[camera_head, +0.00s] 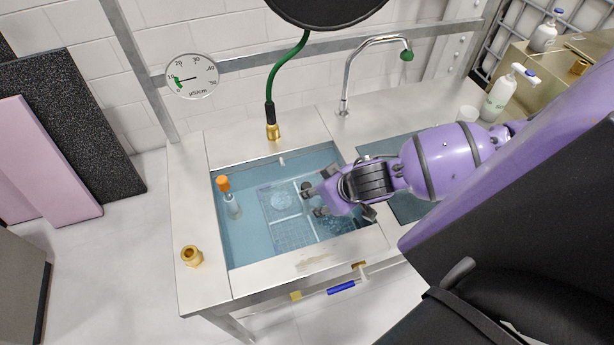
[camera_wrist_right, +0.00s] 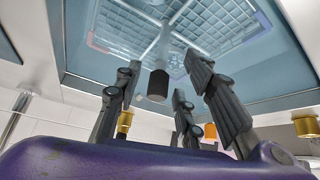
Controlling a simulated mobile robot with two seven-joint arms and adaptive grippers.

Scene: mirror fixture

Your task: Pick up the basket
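The basket (camera_head: 293,236) is a wire-grid tray lying in the blue water of the sink, with a pale round shape inside. My right gripper (camera_head: 312,201) is over the basket's right side and hides part of it. In the right wrist view the basket grid (camera_wrist_right: 245,28) shows beyond the fingers, with pale bars crossing above it. A dark cylindrical grip (camera_wrist_right: 157,84) stands where the bars meet. My right fingers (camera_wrist_right: 163,95) are spread apart on either side of this grip, with no clear contact. My left gripper is not in view.
An orange-capped bottle (camera_head: 231,203) stands in the sink left of the basket. A brass fitting (camera_head: 191,256) sits on the left counter. A green hose with a brass end (camera_head: 272,131) and a tap (camera_head: 346,85) are behind.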

